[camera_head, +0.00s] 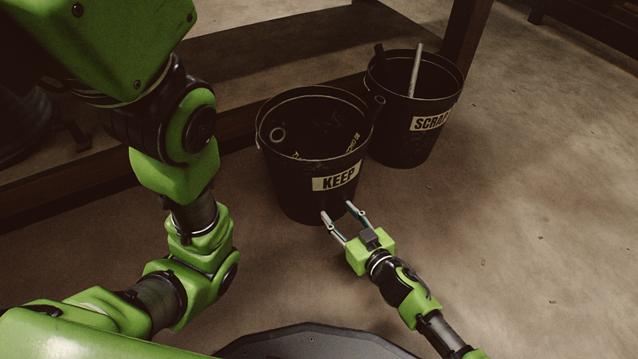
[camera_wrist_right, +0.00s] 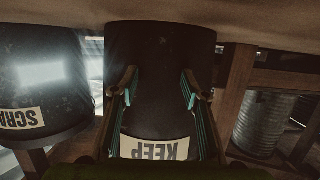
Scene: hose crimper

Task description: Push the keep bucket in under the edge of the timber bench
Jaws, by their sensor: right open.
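The black keep bucket (camera_head: 308,195) stands upright on the floor in the head view, its KEEP label facing me. It holds dark hose pieces. It stands in front of the low timber rail (camera_head: 60,192) of the bench; the bench top is not clearly visible. My right gripper (camera_head: 342,214) is open and empty, its fingertips low at the bucket's front; I cannot tell whether they touch. In the right wrist view the bucket (camera_wrist_right: 162,55) appears upside down between and beyond the open fingers (camera_wrist_right: 161,85). My left arm crosses the left side; its gripper is out of view.
The black scrap bucket (camera_head: 400,140), with rods sticking out, stands close behind the keep bucket to the right, by a timber leg (camera_head: 465,40). The floor (camera_head: 530,240) to the right is clear. A ribbed metal cylinder (camera_wrist_right: 262,122) shows in the right wrist view.

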